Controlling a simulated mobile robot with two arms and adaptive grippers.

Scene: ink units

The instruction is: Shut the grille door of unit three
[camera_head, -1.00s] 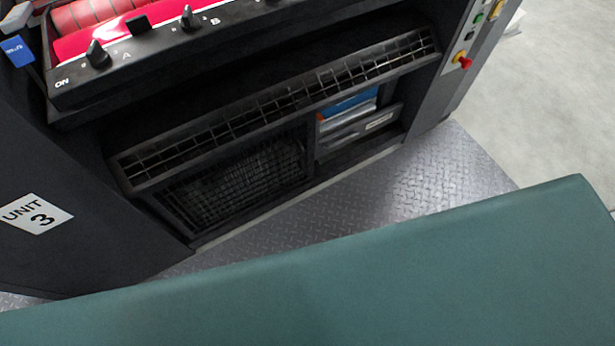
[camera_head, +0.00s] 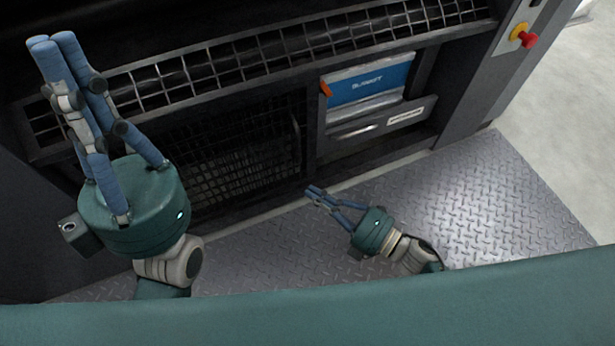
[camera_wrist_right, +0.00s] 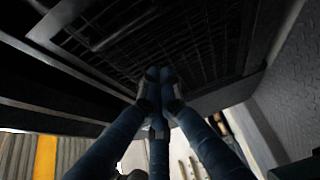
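The grille door (camera_head: 235,150) is a dark mesh panel low on the left of the unit, with a thin curved handle (camera_head: 297,140) near its right edge. I cannot tell whether it stands slightly open. Dark mesh (camera_wrist_right: 190,40) with a bar across it also shows in the right wrist view. My left gripper (camera_head: 52,42) is raised at the left, its blue fingers drawn together and empty, overlapping the panel's left side in the picture. My right gripper (camera_head: 314,191) is low, in front of the door's right side. Its fingertips (camera_wrist_right: 157,74) meet with nothing between them.
A long grille strip (camera_head: 250,65) runs above the door. To the right are an open compartment with a blue-labelled pack (camera_head: 370,85) and a drawer front (camera_head: 375,125). A red stop button (camera_head: 528,40) is at upper right. The tread-plate floor (camera_head: 470,210) is clear.

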